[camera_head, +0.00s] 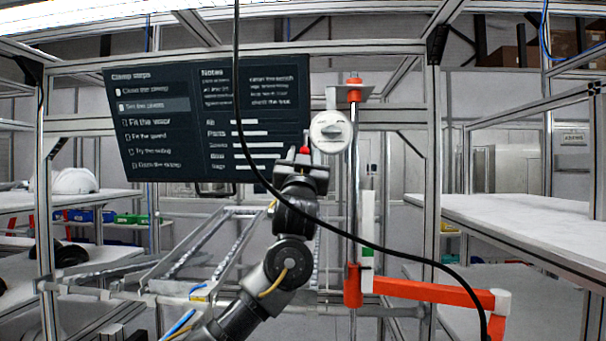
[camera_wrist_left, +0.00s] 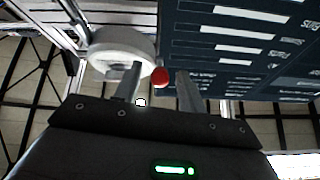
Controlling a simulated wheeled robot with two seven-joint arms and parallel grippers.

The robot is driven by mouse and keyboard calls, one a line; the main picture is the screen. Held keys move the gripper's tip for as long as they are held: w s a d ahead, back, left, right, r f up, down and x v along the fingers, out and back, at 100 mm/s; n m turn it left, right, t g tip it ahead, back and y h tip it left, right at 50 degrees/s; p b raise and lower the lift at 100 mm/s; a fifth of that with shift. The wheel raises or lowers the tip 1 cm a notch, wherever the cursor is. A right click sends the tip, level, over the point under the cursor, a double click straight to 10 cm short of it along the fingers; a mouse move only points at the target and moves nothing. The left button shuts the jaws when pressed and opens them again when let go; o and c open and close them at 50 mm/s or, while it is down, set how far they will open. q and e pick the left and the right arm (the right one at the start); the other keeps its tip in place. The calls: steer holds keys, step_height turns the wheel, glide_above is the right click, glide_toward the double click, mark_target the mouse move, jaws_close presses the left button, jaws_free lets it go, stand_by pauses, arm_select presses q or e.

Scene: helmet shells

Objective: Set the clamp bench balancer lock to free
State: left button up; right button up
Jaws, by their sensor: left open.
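The balancer is a round white housing (camera_head: 331,131) beside an upright metal post. A small red knob (camera_head: 304,150), which looks like its lock lever, sits at the housing's lower left. My left gripper (camera_head: 303,156) is raised up to this knob from below. In the left wrist view the white housing (camera_wrist_left: 122,48) is at the upper left, and the red knob (camera_wrist_left: 160,77) lies between the two spread fingers (camera_wrist_left: 160,88) of my open left gripper. I cannot tell whether a finger touches it. The lever's shaft is mostly hidden. My right gripper is out of view.
A dark screen (camera_head: 213,118) hangs close behind the gripper. A black cable (camera_head: 252,165) sweeps down in front of the frame. The clamp's orange arm (camera_head: 430,291) juts right from the post. White benches (camera_head: 520,228) stand at both sides.

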arm_select(q)
steer(key=b+v, duration=0.4)
steer(key=v, duration=0.5)
steer(key=shift+s+f, duration=0.1)
